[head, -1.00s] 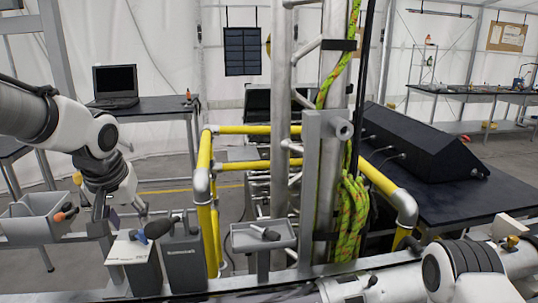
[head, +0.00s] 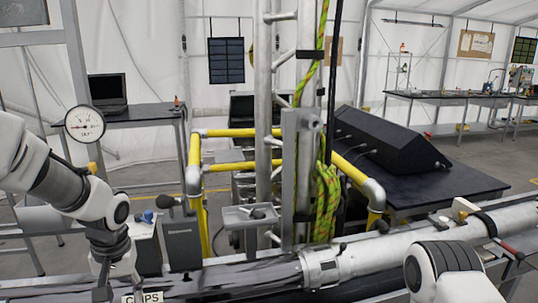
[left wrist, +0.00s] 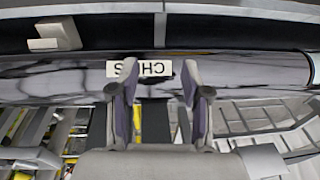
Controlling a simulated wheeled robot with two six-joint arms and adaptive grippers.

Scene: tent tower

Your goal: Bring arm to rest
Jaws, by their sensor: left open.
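My left arm comes in from the left in the head view, with its white and dark joints bent downward. My left gripper (head: 112,278) hangs low at the bottom left, in front of a dark, glossy horizontal tube. In the left wrist view, the left gripper (left wrist: 158,92) has its two grey and purple fingers apart with nothing held between them. A white label with black letters (left wrist: 140,69) lies on the tube beyond the fingertips. I cannot tell whether they touch it. A white link of my right arm (head: 450,272) shows at lower right; its gripper is out of view.
Yellow railing (head: 240,133), metal posts and a green rope (head: 327,200) fill the middle. A black sloped case (head: 390,150) rests on a dark table.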

